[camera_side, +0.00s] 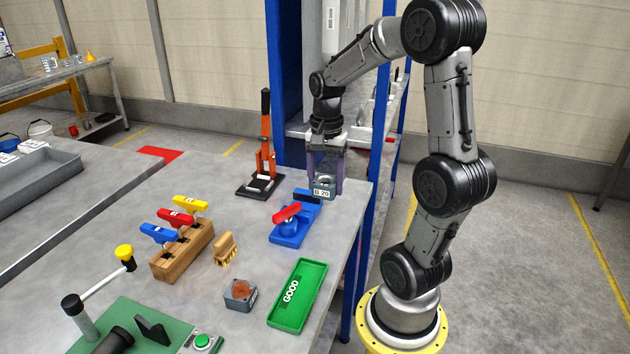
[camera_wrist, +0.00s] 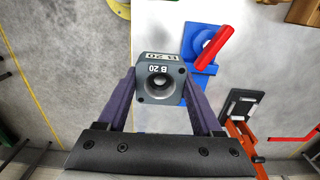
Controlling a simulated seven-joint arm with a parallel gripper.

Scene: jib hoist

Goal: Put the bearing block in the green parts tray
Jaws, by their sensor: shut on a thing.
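The bearing block (camera_side: 324,187) is a grey block with a round bore and a "B 20" label. My gripper (camera_side: 325,175) is shut on it at the far right part of the bench, near the right edge. In the wrist view the block (camera_wrist: 160,80) sits between the two purple fingers of my gripper (camera_wrist: 162,92). I cannot tell whether its underside touches the bench. The green parts tray (camera_side: 312,291), marked "GOOD", lies at the bench's front right and looks empty. It is not seen in the wrist view.
A blue fixture with a red handle (camera_side: 290,229) stands between block and tray. An orange lever tool (camera_side: 264,160) is behind left. A grey block with a reddish centre (camera_side: 240,294) lies left of the tray. A brush (camera_side: 226,248) and a wooden handle rack (camera_side: 182,250) are farther left.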

